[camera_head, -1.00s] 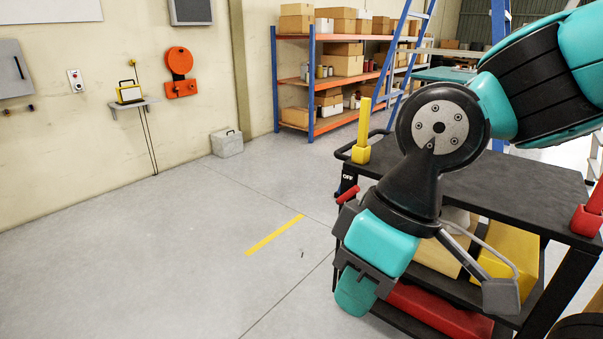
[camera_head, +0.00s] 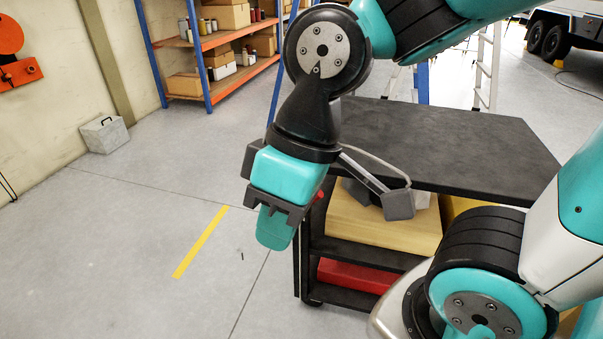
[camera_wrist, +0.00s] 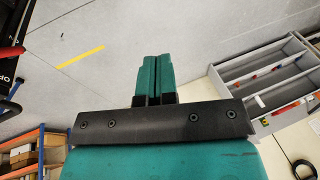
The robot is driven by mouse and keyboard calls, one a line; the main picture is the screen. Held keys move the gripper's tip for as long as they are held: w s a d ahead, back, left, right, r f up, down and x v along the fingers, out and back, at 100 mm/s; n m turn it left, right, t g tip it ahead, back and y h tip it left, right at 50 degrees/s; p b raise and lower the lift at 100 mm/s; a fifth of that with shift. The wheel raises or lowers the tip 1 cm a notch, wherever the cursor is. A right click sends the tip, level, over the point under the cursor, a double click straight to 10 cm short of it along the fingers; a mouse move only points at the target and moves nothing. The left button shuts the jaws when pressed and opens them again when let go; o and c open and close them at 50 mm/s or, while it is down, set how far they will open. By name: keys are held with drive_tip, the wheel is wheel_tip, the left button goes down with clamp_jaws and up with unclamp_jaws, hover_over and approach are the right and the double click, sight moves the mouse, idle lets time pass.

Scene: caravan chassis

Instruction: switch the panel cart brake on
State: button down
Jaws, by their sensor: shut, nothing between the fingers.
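The panel cart is a black cart (camera_head: 455,140) with a flat top and shelves, right of centre in the head view. A small red piece, likely the brake lever (camera_head: 320,196), peeks out beside my gripper at the cart's near left corner; the rest is hidden. In the wrist view a red part (camera_wrist: 12,52) and a dark plate with white letters (camera_wrist: 7,80), partly cut off, show at the left edge. My gripper (camera_head: 272,230) points down in front of the cart's left end, shut and empty. Its fingers (camera_wrist: 155,78) show over bare floor in the wrist view.
Boxes (camera_head: 385,220) and a red case (camera_head: 355,274) sit on the cart's shelves. A yellow floor strip (camera_head: 200,242) lies on clear floor at left. Orange-and-blue shelving (camera_head: 215,50) stands behind. A grey divided bin (camera_wrist: 265,85) is at right in the wrist view.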

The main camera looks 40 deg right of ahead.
drive_tip(key=shift+w+d, duration=0.1)
drive_tip(key=shift+w, duration=0.4)
drive_tip(key=w+d+f+m+h+b, duration=0.1)
drive_tip(key=w+d+f+m+h, duration=0.2)
drive_tip(key=w, duration=0.6)
drive_tip(key=w+d+f+m+h+b, duration=0.1)
drive_tip(key=w+d+f+m+h, duration=0.2)
drive_tip(key=w+d+f+m, duration=0.3)
drive_tip(key=w+d+f+m+h+b, duration=0.1)
drive_tip(key=w+d+f+m+h, duration=0.2)
drive_tip(key=w, duration=1)
drive_tip(key=d+f+m, duration=0.2)
drive_tip(key=d+m, duration=0.2)
drive_tip(key=d, duration=0.1)
drive_tip(key=shift+w+d+f+h, duration=0.2)
drive_tip(key=shift+w+f+h, duration=0.15)
drive_tip(key=shift+h, duration=0.05)
drive_tip(key=shift+f, duration=0.1)
